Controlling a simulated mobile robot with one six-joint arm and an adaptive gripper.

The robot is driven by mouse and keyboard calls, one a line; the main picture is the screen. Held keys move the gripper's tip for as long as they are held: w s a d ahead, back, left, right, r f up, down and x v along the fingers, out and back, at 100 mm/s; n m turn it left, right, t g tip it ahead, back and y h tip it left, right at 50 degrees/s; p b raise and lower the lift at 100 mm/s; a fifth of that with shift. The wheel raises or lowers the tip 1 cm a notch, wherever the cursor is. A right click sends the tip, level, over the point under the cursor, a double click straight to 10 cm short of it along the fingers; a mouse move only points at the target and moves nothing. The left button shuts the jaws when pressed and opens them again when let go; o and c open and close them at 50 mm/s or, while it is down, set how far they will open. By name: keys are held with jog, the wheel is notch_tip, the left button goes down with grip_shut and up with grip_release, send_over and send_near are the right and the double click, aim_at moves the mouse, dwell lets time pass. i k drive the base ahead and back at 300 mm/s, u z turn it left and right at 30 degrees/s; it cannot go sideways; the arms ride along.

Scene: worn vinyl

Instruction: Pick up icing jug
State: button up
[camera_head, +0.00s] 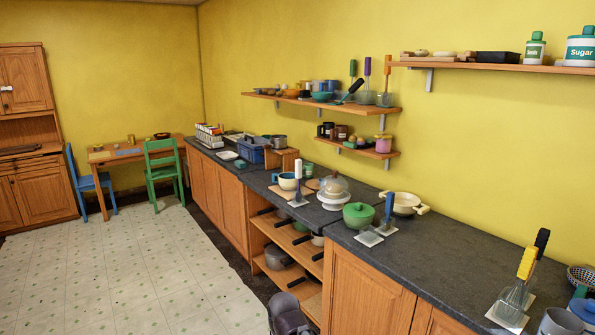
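I cannot tell for sure which thing is the icing jug. A small pale blue and white cup or jug (288,181) stands on the dark counter (440,245), left of a glass-domed cake stand (333,201). A jar with a pink top (383,143) stands at the right end of the lower wall shelf (350,149). A dark grey rounded part of my arm shows at the bottom edge. No gripper fingers are in view.
Pots fill the open shelves (285,245) below. A table (130,151) with blue and green chairs stands at the far left. The tiled floor (120,265) is clear.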

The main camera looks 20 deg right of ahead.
aim_at(307, 169)
jog(key=u, duration=0.4)
jog(key=i, duration=2.3)
jog(key=z, duration=0.55)
jog(key=i, duration=0.8)
jog(key=z, duration=0.55)
jog(key=i, duration=0.55)
jog(key=z, duration=0.2)
